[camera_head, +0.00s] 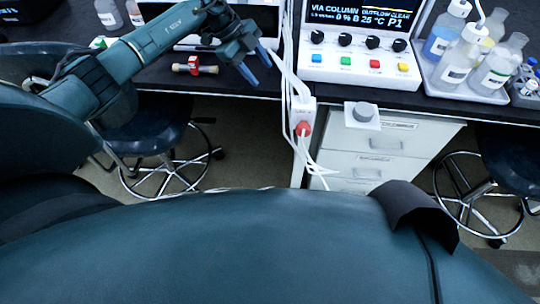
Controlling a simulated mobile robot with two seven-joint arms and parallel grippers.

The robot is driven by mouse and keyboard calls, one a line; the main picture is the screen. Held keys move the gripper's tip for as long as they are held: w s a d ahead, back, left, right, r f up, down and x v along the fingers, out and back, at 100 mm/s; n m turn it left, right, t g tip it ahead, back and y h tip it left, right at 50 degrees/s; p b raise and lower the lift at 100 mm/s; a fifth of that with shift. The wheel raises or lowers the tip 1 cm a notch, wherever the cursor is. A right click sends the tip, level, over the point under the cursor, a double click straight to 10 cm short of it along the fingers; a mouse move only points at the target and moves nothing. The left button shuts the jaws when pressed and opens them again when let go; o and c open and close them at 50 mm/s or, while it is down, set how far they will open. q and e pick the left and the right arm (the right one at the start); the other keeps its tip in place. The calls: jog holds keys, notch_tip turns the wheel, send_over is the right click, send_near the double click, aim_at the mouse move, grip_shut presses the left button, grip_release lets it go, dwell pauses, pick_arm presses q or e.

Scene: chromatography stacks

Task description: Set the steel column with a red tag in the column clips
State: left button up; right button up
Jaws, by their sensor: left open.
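A short column with a red tag (195,66) lies on its side on the dark bench, at upper left in the head view. Its ends look pale metal. My left gripper (257,68) is open, its two blue fingers pointing down, to the right of the column and apart from it. Nothing shows between the fingers. I cannot make out the column clips; part of the white equipment behind my left gripper is hidden by it. My right gripper is not in view.
A white instrument (345,68) with a display and coloured buttons stands right of my left gripper. A tray (466,92) of bottles is farther right. Stools and drawers (372,165) are below.

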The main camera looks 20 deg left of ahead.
pick_arm(q)
jog(key=s+d+h, duration=0.1)
jog(key=d+h, duration=0.1)
jog(key=d, duration=0.2)
jog(key=s+d+f+m+h, duration=0.1)
jog(key=s+d+h, duration=0.1)
jog(key=d, duration=0.3)
jog(key=s+d+f+m+t+h, duration=0.1)
jog(key=d+h, duration=0.1)
jog(key=d, duration=0.3)
jog(key=shift+s, duration=0.15)
jog(key=s+d+r+n+t+h, duration=0.4)
jog(key=s+d+t+h, duration=0.15)
jog(key=d, duration=0.25)
jog(key=s+a+f+n+t+y, duration=0.2)
jog(key=s+f+n+y, duration=0.3)
jog(key=s+n, duration=0.3)
jog(key=s+a+f+n+t+y, duration=0.1)
jog(key=s+a+f+n+y, duration=0.3)
jog(key=s+n+y, duration=0.3)
jog(key=shift+s+a+f+n+t+y, duration=0.35)
jog(key=shift+s+f+n, duration=0.1)
jog(key=shift+f+n, duration=0.15)
